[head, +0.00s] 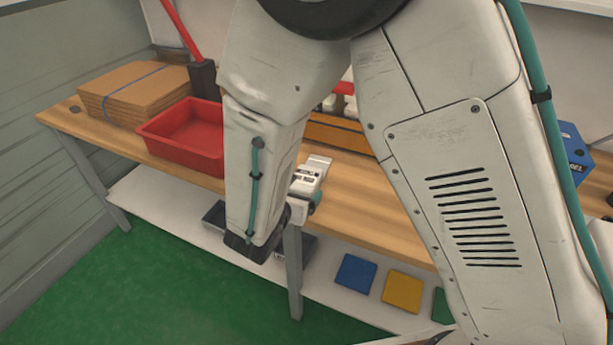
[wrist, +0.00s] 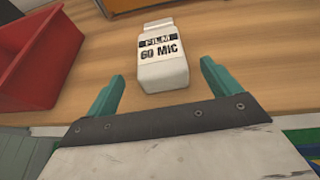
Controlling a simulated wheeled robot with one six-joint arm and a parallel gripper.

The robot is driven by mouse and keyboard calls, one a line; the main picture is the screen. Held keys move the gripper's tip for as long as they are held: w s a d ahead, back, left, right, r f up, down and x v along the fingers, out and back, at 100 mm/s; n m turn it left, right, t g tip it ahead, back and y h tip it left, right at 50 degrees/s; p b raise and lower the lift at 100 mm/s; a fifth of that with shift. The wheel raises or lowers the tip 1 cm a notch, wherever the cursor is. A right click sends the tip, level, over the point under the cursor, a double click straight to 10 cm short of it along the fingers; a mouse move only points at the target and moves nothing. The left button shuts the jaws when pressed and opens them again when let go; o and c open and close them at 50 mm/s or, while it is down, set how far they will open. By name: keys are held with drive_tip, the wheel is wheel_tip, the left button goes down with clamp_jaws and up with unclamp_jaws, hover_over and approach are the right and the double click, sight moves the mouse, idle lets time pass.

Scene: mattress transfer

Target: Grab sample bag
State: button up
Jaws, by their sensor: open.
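The sample bag is a small white bottle-shaped pack (wrist: 165,73) with a dark label reading "FILM 60 MIC". It lies on the wooden bench near its front edge. In the head view the white pack (head: 311,174) shows just right of my forearm. My gripper (wrist: 161,72) is open, with one teal finger on each side of the near end of the pack. I see a gap on both sides, and whether anything touches is not clear. In the head view my arm hides most of the gripper.
A red tray (head: 185,145) stands left of the pack, with stacked cardboard (head: 135,88) behind it. An orange-brown box (head: 335,133) is at the back. A blue box (head: 575,150) is at the right. Coloured squares lie on the lower shelf (head: 320,275).

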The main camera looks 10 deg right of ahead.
sight(302, 183)
drive_tip(key=shift+w+f, duration=0.1)
drive_tip(key=shift+w, duration=0.2)
drive_tip(key=x, duration=0.7)
drive_tip(key=shift+d+r, duration=0.25)
drive_tip(key=c, duration=1.1)
drive_tip(key=shift+c, duration=0.6)
drive_tip(key=shift+r, duration=0.15)
